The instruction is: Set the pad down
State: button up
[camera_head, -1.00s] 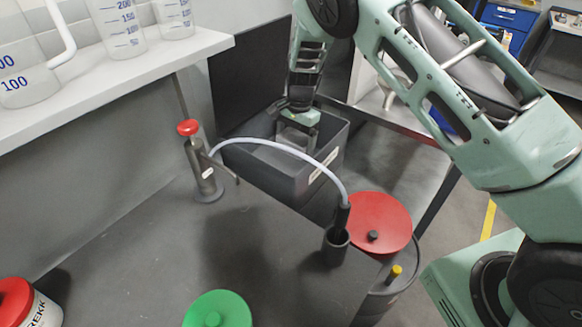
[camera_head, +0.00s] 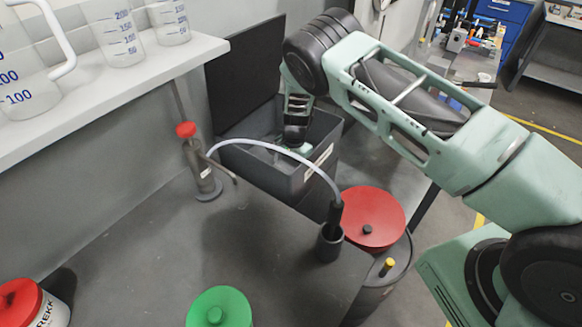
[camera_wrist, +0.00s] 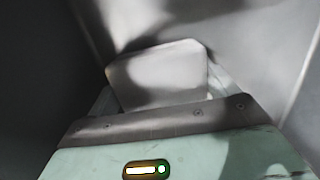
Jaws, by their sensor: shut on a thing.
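The pad (camera_wrist: 160,75) is a pale grey, flat piece at the fingers of my gripper in the wrist view. My gripper (camera_wrist: 158,95) is shut on it, low inside the dark grey open box. The box (camera_head: 262,172) stands on the bench with its dark lid raised behind it. In the head view my gripper (camera_head: 296,150) is down between the box walls, and the pad is hidden there by the front wall and the arm. I cannot tell whether the pad touches the box floor.
A red-topped pump (camera_head: 200,165) with a pale hose stands left of the box. The hose ends in a small dark cup (camera_head: 329,243). A red drum lid (camera_head: 372,215) lies front right, a green lid (camera_head: 220,308) in front. Beakers (camera_head: 115,35) stand on the shelf.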

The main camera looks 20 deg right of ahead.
jog(key=shift+f, duration=0.15)
jog(key=o, duration=0.9)
jog(key=shift+c, duration=0.2)
notch_tip(320, 180, up, 12)
jog(key=d+b, duration=0.1)
jog(key=b, duration=0.1)
jog(key=shift+w+b, duration=0.3)
jog(key=shift+w, duration=0.1)
jog(key=shift+d, duration=0.1)
